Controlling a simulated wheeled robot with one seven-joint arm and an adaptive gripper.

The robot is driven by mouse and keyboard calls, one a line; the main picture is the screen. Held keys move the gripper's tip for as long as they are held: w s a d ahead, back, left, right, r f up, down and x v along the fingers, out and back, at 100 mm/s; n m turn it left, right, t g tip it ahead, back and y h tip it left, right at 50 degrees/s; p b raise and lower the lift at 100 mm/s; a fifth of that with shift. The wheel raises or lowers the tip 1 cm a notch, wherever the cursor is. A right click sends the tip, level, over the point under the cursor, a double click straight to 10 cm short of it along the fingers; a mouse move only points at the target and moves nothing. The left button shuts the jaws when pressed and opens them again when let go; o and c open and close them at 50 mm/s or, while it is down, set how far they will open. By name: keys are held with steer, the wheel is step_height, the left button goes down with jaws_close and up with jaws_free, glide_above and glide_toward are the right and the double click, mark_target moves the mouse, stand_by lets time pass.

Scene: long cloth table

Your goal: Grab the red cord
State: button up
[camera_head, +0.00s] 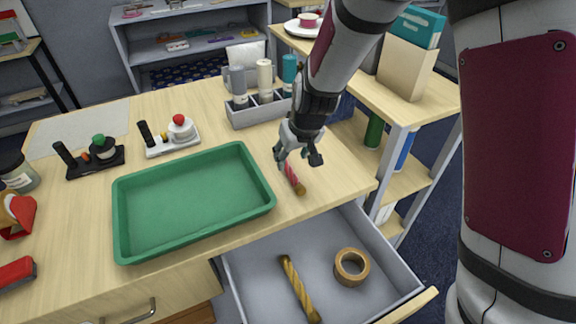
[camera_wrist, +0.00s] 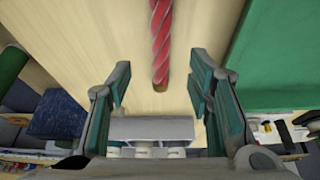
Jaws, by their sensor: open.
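The red cord (camera_head: 293,178) lies on the wooden table, just right of the green tray, with a tan end toward the table's front edge. In the wrist view the twisted red cord (camera_wrist: 161,38) runs down from the top edge, and its near tip ends between the fingers. My gripper (camera_head: 299,160) is over the cord's far part and hides some of it in the head view. In the wrist view my gripper (camera_wrist: 160,90) is open, with one finger on each side of the cord's line and neither touching it.
The green tray (camera_head: 190,244) stands close left of the cord. A grey caddy (camera_head: 262,112) with bottles is behind my gripper. A shelf unit stands right.

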mark_target(288, 166)
steer(key=shift+x, duration=2.75)
jaws_close()
